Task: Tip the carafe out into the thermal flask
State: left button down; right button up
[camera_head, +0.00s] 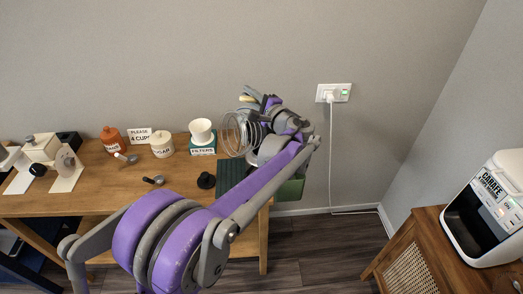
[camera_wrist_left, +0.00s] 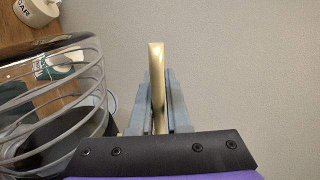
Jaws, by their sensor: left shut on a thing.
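The clear ribbed glass carafe (camera_head: 236,132) is raised near the right end of the wooden table and looks tilted. It also shows at the left of the left wrist view (camera_wrist_left: 45,100). My left gripper (camera_head: 252,97) is shut on its pale gold handle, which stands between the grey fingers (camera_wrist_left: 157,88) in the left wrist view. I cannot tell whether the carafe holds liquid. I cannot make out the thermal flask for certain; my left arm hides part of the table's right end. My right gripper is not in view.
The wooden table (camera_head: 115,192) holds a white dripper (camera_head: 201,131) on a filters box, a sugar jar (camera_head: 162,144), an orange-brown jar (camera_head: 112,140), and a small black item (camera_head: 206,181). A dark green mat (camera_head: 229,172) lies at right. A white machine (camera_head: 487,205) stands on a cane cabinet (camera_head: 411,270).

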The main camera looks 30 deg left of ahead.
pick_arm(q)
jog(key=shift+w+d, duration=0.2)
jog(key=shift+w, duration=0.1)
jog(key=shift+w+m, duration=0.1)
jog(key=shift+m, duration=0.2)
jog(key=shift+w+d, duration=0.3)
jog(key=shift+w, duration=0.1)
jog(key=shift+a, duration=0.1)
dwell(0.4)
